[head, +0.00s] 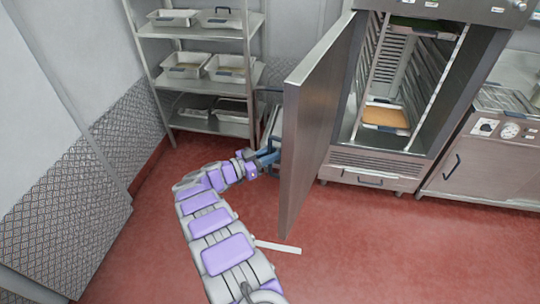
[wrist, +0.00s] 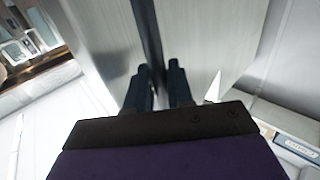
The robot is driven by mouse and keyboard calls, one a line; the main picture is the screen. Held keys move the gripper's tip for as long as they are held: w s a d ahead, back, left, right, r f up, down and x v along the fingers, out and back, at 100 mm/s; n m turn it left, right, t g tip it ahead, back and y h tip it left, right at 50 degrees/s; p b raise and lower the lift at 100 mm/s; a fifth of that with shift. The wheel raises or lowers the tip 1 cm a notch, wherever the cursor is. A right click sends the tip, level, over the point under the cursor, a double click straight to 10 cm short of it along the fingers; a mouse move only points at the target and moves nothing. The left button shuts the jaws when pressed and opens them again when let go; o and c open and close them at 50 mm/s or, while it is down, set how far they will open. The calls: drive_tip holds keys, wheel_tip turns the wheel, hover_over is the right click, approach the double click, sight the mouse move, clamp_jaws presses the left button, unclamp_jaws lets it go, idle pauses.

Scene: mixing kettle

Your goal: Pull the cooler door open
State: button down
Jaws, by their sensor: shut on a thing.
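The steel cooler door (head: 306,125) stands swung wide open, seen nearly edge-on, on the left of the cooler (head: 375,163). My gripper (head: 268,157) is at the outer face of the door, low down and partly hidden by it. In the wrist view, the two dark fingers of my gripper (wrist: 160,88) are shut around the dark bar handle (wrist: 147,35), with the door's brushed steel face (wrist: 203,40) behind it.
Inside the cooler are rails and a tray with a tan slab (head: 386,117). A steel counter (head: 480,160) stands to the right. The red floor (head: 390,250) in front is clear.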

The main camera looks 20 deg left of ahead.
drive_tip(key=shift+w+a+f, duration=0.1)
drive_tip(key=shift+a, duration=0.4)
drive_tip(key=c, duration=1.4)
unclamp_jaws()
drive_tip(key=shift+d, duration=0.2)
drive_tip(key=shift+o, duration=1.1)
drive_tip(key=shift+d, duration=0.3)
drive_tip(key=p+v, duration=0.3)
drive_tip(key=v, duration=1.4)
drive_tip(key=shift+a, duration=0.35)
